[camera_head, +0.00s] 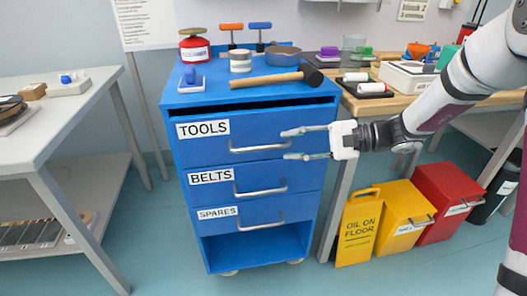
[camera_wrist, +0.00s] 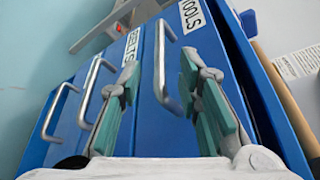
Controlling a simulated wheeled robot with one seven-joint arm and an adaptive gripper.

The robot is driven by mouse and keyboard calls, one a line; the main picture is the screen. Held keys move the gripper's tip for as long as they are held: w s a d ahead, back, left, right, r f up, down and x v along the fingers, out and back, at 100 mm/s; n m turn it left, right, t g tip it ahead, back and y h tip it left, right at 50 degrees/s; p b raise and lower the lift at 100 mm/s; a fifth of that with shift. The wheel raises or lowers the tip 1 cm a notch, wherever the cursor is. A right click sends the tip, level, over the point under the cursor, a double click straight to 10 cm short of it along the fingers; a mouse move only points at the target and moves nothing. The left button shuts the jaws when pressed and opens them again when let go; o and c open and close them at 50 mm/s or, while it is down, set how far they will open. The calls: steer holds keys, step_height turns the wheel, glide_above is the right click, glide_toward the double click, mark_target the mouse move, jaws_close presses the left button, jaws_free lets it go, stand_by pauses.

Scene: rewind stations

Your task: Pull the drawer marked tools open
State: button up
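The drawer marked TOOLS (camera_head: 215,147) is the top drawer of a blue cabinet. A dark gap shows along its top edge; I cannot tell whether it stands slightly out. Its silver bar handle (camera_head: 250,149) also shows in the wrist view (camera_wrist: 160,65). My gripper (camera_head: 287,144) is open in front of this drawer, one finger above the other, at the handle's right end in the head view. In the wrist view, the handle lies between the spread green-padded fingers (camera_wrist: 163,78). I see no clear contact.
The BELTS drawer (camera_head: 215,192) and SPARES drawer (camera_head: 245,218), each with a bar handle, sit below. Yellow and red bins (camera_head: 446,200) stand at right. Floor shows left of the cabinet.

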mark_target(270, 147)
steer(key=b+x, duration=0.1)
steer(key=x, duration=0.7)
steer(key=shift+b, duration=0.35)
jaws_close()
steer(key=shift+d, duration=0.1)
